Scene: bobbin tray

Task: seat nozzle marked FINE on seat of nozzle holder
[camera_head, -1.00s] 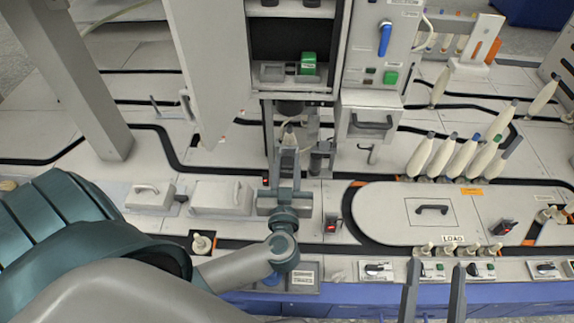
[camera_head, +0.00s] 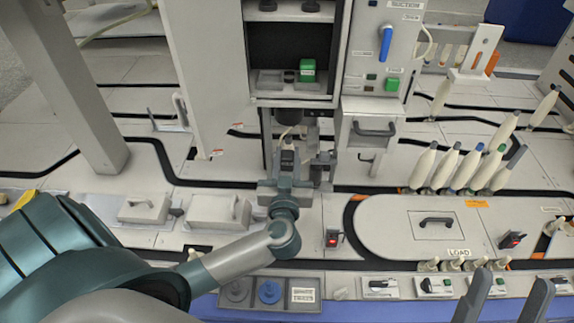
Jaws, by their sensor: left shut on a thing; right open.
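My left gripper (camera_head: 288,150) reaches in under the open cabinet, close below the dark cylinder (camera_head: 289,116) at its underside. It is shut on a small dark thing with a pale mark, which may be the nozzle; I cannot read the marking. The holder's seat cannot be made out clearly behind my gripper. A grey front tray (camera_head: 253,304) shows a grey round piece (camera_head: 236,290), a blue round piece (camera_head: 269,291) and a white label. My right gripper (camera_head: 512,284) is open and empty at the front right.
The cabinet holds a green block (camera_head: 307,70) on its shelf. A drawer with a handle (camera_head: 373,128) hangs to the right of my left gripper. Several bobbins (camera_head: 443,167) stand at the right.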

